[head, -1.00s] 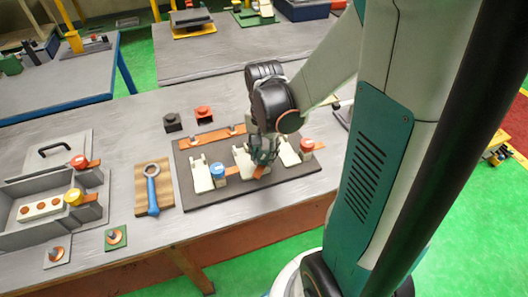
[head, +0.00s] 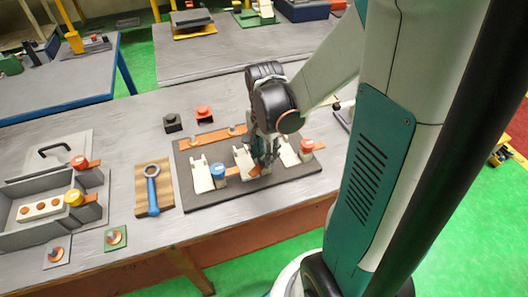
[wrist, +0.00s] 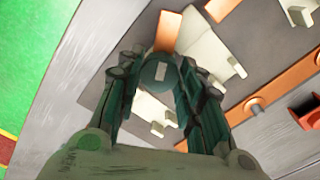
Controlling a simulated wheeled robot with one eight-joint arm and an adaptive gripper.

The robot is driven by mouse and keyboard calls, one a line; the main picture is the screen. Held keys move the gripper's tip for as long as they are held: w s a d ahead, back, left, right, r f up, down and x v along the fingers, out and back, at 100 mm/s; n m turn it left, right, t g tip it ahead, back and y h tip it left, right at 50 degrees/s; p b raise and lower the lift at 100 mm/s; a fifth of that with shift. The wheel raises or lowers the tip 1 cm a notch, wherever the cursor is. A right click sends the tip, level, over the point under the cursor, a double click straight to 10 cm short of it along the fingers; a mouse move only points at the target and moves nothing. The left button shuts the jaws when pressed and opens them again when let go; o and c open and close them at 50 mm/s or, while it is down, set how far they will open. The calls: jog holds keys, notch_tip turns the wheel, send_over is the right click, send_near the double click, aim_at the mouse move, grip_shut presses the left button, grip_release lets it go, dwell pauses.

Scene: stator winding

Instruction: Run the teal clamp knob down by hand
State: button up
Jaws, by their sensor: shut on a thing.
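The teal clamp knob (wrist: 157,72) shows in the wrist view as a round teal cap with a pale rectangular mark. My gripper (wrist: 160,66) is shut on it, one finger on each side. In the head view my gripper (head: 265,150) points down at the middle clamp station of the dark fixture plate (head: 215,200). There the fingers hide the knob. A copper strip (wrist: 166,32) runs out from under the knob in the wrist view. A cream block (head: 242,158) stands beside the gripper.
A blue knob (head: 218,171) and a red knob (head: 306,146) stand on either side of my gripper, close by. A blue-handled ring tool (head: 152,190) lies on a wooden board to the left. A grey tray (head: 22,232) stands further left.

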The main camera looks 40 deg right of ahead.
jog(key=o, duration=1.1)
jog(key=shift+w+d, duration=0.1)
jog(key=shift+d, duration=0.05)
jog(key=shift+r, duration=3.8)
